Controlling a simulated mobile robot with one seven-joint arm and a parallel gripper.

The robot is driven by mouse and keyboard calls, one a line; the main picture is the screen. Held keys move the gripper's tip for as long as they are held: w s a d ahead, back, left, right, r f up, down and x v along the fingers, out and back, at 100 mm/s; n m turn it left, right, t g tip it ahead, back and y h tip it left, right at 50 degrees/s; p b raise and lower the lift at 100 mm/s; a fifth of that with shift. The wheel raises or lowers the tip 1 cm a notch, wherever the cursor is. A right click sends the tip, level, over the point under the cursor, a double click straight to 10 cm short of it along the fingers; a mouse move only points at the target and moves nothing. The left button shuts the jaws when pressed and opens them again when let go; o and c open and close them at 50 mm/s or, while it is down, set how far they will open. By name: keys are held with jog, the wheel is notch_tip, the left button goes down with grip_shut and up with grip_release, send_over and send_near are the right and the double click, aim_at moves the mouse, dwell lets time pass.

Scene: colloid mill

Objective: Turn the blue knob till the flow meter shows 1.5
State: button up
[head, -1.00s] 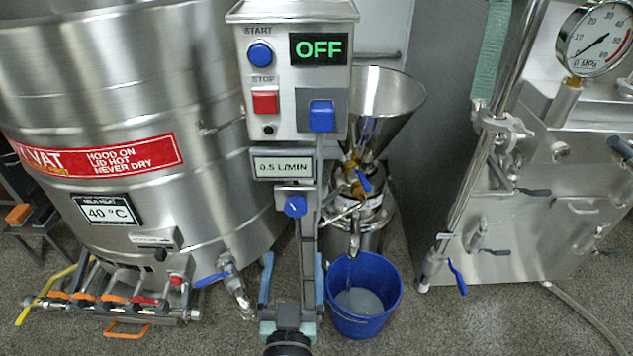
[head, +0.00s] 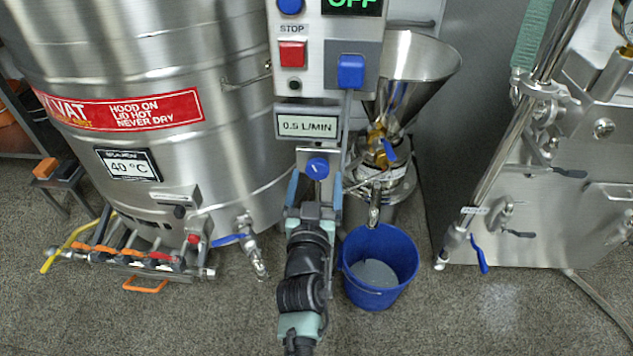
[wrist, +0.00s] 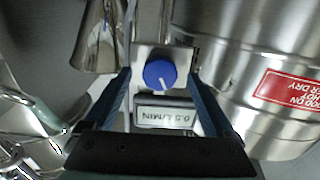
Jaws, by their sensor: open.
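The blue knob (head: 317,168) sits on a small plate on the column, below the flow meter (head: 306,125), which reads 0.5 L/MIN. In the wrist view the knob (wrist: 160,74) shows a white pointer mark, and the meter's display (wrist: 166,115) appears upside down. My gripper (head: 315,185) is open, its two blue fingers reaching up on either side of the knob in the head view. In the wrist view the gripper (wrist: 160,75) has one finger left and one right of the knob, with gaps on both sides. Nothing is held.
Above are a red stop button (head: 292,54), a blue switch (head: 351,71) and a green OFF display (head: 352,4). A steel funnel (head: 415,55) and blue bucket (head: 378,290) stand right of the column. A large steel vat (head: 150,60) stands left.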

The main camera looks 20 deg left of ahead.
jog(key=shift+w+a, duration=0.15)
jog(key=shift+w, duration=0.35)
jog(key=c, duration=1.4)
jog(key=shift+n, duration=0.3)
jog(key=n, duration=0.5)
jog(key=shift+p, duration=0.35)
jog(key=n, duration=0.5)
jog(key=shift+p, duration=0.3)
jog(key=shift+n, duration=0.3)
